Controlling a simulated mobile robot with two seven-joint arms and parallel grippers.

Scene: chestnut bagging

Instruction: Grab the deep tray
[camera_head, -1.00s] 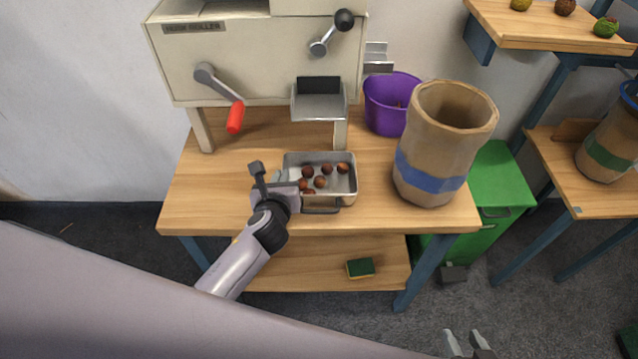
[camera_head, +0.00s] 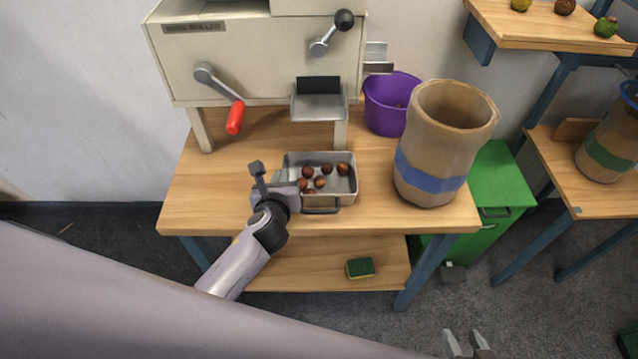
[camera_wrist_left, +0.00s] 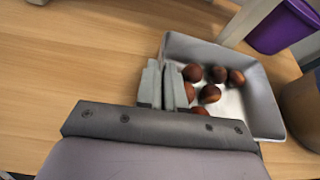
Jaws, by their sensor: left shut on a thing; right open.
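The deep tray (camera_head: 346,187) is a grey metal tray with several brown chestnuts inside, on the wooden table below the machine's chute. It also shows in the left wrist view (camera_wrist_left: 259,100). My left gripper (camera_head: 284,187) is at the tray's left side, shut on its left wall; in the left wrist view the fingers (camera_wrist_left: 168,86) close over that wall. The gripper hides part of the tray's left side. My right gripper (camera_head: 468,345) is open and empty at the bottom edge of the head view, away from the table.
The husk roller machine (camera_head: 260,65) stands behind the tray, with a red-handled crank (camera_head: 235,117). A purple bucket (camera_head: 384,105) and a tall paper bag (camera_head: 430,145) with a blue band stand to the right. A sponge (camera_head: 360,268) lies on the lower shelf.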

